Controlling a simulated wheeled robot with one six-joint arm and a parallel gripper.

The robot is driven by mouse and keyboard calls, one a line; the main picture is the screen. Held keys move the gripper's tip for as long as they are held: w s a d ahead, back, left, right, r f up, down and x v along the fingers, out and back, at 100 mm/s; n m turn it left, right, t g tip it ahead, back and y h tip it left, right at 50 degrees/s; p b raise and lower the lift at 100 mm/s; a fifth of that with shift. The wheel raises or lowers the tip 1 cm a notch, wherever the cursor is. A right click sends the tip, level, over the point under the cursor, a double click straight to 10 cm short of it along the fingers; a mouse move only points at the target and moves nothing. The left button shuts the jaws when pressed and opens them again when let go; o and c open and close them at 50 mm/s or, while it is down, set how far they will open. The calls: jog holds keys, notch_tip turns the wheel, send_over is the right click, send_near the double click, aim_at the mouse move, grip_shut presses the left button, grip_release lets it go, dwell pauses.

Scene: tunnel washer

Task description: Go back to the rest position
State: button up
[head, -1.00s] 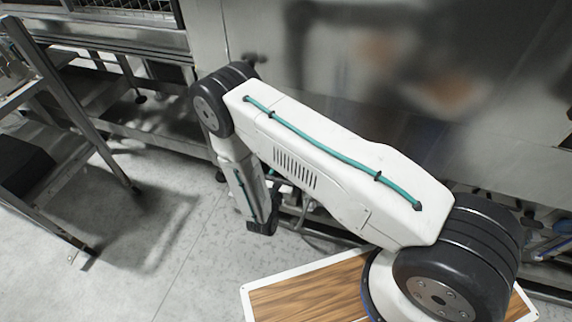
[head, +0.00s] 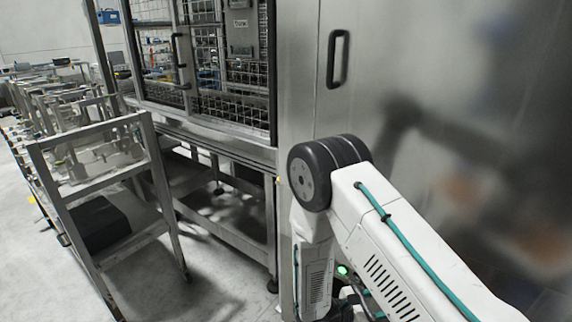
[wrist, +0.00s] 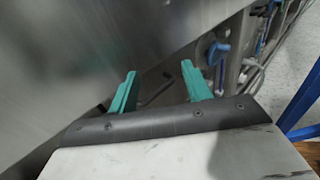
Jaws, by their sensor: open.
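My gripper (wrist: 160,88) shows in the wrist view with its two teal fingers spread apart. It is open and nothing is between the fingers. A steel panel fills the left of that view close beside the fingers. In the head view my arm is folded at the lower right, with its elbow raised in front of the steel washer panel (head: 440,60). My gripper itself is out of the head view.
A metal cart (head: 165,220) with a dark box (head: 100,222) on its lower shelf stands at the left. Behind it is a wire-mesh cabinet (head: 235,65) on a steel frame. Blue and grey pipes (wrist: 222,55) run beyond the fingers. Grey floor (head: 40,290) is clear at lower left.

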jog(key=s+r+m+g+y, duration=0.1)
jog(key=s+r+m+y, duration=0.4)
jog(key=r, duration=0.7)
jog(key=s+r+m+g+y, duration=0.1)
jog(key=s+r+m+y, duration=0.5)
jog(key=s+r+m, duration=0.2)
jog(key=s+r+m+y, duration=0.5)
jog(key=s+r, duration=0.5)
jog(key=r, duration=0.7)
jog(key=shift+d+m+g+y, duration=0.15)
jog(key=shift+m+g+y, duration=0.25)
jog(key=shift+m, duration=0.8)
